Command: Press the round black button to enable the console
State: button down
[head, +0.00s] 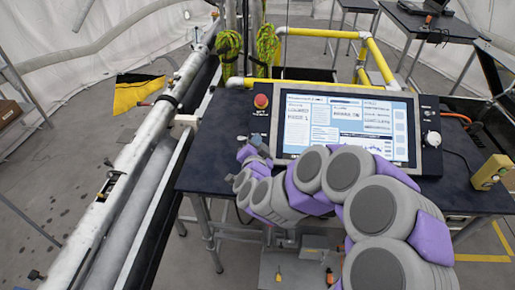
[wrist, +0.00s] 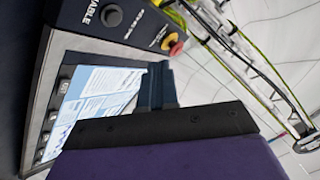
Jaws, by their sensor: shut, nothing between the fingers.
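The round black button (wrist: 111,15) shows in the wrist view on the console's dark side panel, next to the label ENABLE. In the head view my gripper and arm cover the lower part of the left panel, and I cannot make the button out there. The console (head: 345,125) stands on a dark table with its screen lit. My gripper (wrist: 157,82) is shut and empty. In the head view it is at the screen's lower left corner (head: 256,140). In the wrist view its fingertips appear over the screen's edge, apart from the button; their height above the panel is unclear.
A red mushroom button (head: 261,101) sits on the left panel above my gripper; it also shows in the wrist view (wrist: 175,47). A yellow box (head: 492,172) stands at the table's right. A long metal pole (head: 140,150) runs along the left.

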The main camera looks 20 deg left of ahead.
jog(key=shift+w+a+f+b, duration=0.15)
jog(key=shift+w+f+b, duration=0.45)
jog(key=shift+f, duration=0.35)
jog(key=shift+w+a+f+b, duration=0.15)
jog(key=shift+w+f+b, duration=0.3)
jog(key=shift+w+f, duration=0.35)
jog(key=shift+w+a+f+b, duration=0.15)
jog(key=shift+w+f+b, duration=0.35)
jog(key=shift+f, duration=0.55)
jog(key=shift+f, duration=0.15)
jog(key=shift+w+f, duration=0.15)
jog(key=shift+f, duration=0.05)
jog(key=shift+w+f+b, duration=0.15)
jog(key=shift+f+b, duration=0.1)
jog(key=shift+b, duration=0.05)
dwell(0.4)
jog(key=shift+r, duration=0.1)
jog(key=shift+s+r+p, duration=0.25)
jog(key=shift+r+p, duration=0.2)
jog(key=shift+r, duration=0.1)
jog(key=shift+s, duration=0.1)
jog(key=shift+s+d+r+p, duration=0.2)
jog(key=shift+s+r+p, duration=0.5)
jog(key=shift+r, duration=0.35)
jog(key=shift+s+d+r+p, duration=0.2)
jog(key=shift+s+r+p, duration=0.5)
jog(key=shift+r, duration=0.35)
